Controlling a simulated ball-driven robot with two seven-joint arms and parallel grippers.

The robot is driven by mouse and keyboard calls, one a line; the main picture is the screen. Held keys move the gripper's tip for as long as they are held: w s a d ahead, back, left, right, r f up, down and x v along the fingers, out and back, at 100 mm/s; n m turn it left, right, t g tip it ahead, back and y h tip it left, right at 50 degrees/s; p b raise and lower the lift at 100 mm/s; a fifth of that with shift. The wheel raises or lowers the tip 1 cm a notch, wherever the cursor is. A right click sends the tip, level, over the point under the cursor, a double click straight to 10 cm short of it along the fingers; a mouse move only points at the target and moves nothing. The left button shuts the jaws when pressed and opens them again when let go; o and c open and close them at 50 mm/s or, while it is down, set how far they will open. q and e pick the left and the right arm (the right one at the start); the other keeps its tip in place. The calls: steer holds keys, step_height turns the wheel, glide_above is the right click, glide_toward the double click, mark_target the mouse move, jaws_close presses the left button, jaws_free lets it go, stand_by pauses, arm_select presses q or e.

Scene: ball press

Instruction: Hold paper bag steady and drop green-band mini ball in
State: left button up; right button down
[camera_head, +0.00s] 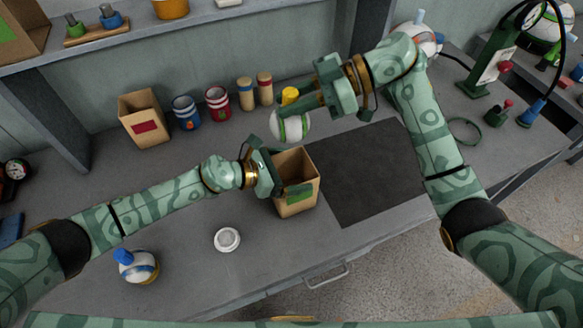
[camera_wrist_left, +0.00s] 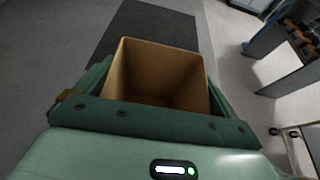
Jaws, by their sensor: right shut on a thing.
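The open brown paper bag (camera_head: 295,165) stands upright on the bench, with a green label on its front. In the left wrist view its square mouth (camera_wrist_left: 160,75) faces the camera and the inside looks empty. My left gripper (camera_head: 275,172) is at the bag, with its two fingers along opposite sides; whether they press on it is unclear. The white mini ball with a green band (camera_head: 291,127) is held in my right gripper (camera_head: 300,108), above the bag's mouth and seen just beyond it, apart from the bag.
A dark mat (camera_head: 375,170) lies right of the bag. A red-labelled bag (camera_head: 145,119) and several cans and pegs stand along the back. A small white dish (camera_head: 227,239) and a blue-topped ball (camera_head: 137,266) lie at the front left. A green press (camera_head: 497,62) stands at the right.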

mark_target(293, 139)
arm_select(q)
steer(key=shift+c, duration=0.2)
arm_select(e)
steer(key=shift+f, duration=5.15)
steer(key=c, duration=1.1)
jaws_free()
steer(key=v, duration=1.2)
steer(key=shift+f, duration=0.1)
arm_select(q)
steer(key=o, duration=0.6)
